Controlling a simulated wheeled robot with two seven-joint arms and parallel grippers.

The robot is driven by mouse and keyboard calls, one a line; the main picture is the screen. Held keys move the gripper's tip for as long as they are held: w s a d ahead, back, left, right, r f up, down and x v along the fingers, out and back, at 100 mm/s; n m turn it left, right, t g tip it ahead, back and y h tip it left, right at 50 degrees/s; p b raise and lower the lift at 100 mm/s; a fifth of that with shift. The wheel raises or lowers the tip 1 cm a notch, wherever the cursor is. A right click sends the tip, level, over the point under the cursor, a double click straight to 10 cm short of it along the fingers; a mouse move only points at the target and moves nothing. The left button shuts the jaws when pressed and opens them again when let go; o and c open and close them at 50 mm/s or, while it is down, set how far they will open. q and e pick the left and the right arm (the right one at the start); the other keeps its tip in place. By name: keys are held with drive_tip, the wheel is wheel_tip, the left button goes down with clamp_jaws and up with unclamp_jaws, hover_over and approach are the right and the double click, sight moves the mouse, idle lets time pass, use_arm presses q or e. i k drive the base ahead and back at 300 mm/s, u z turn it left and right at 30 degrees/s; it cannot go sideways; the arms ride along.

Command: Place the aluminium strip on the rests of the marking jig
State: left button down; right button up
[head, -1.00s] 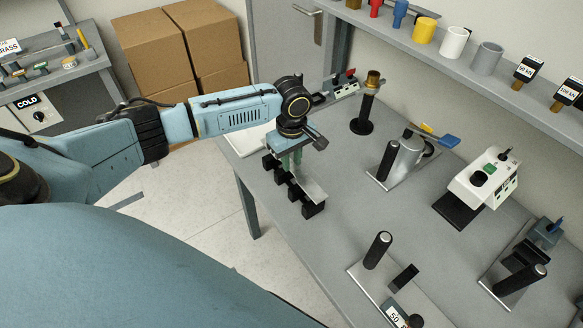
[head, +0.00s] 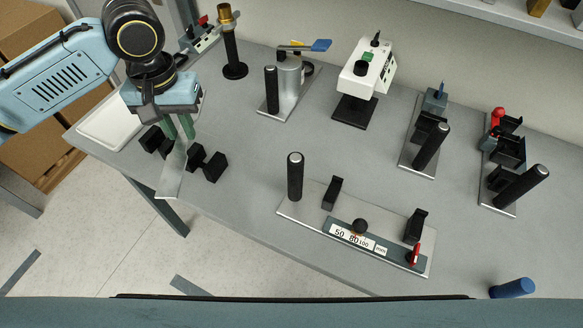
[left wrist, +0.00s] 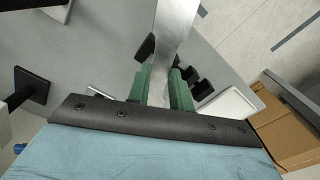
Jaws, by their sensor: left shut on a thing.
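The aluminium strip (head: 171,176) is a flat silver piece, held by my left gripper (head: 178,127) in its green fingers. In the head view it hangs out over the table's front left edge, in front of the black blocks. The left wrist view shows the strip (left wrist: 176,30) between the green fingers (left wrist: 160,88). The marking jig (head: 300,208) lies apart to the right: a silver plate with an upright black handle, a scale reading 50, 80, 100 and a red part. Its two black rests (head: 332,192) (head: 415,226) are empty. My right gripper is not in view.
Black blocks (head: 207,163) stand beside the held strip, with a white tray (head: 95,137) to the left. Behind are a black post (head: 233,55), a silver fixture (head: 288,85) and a white device (head: 365,70). Table between blocks and jig is clear.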

sight(373, 209)
drive_tip(key=u, duration=0.6)
drive_tip(key=k, duration=1.75)
drive_tip(key=z, duration=1.3)
drive_tip(key=i, duration=1)
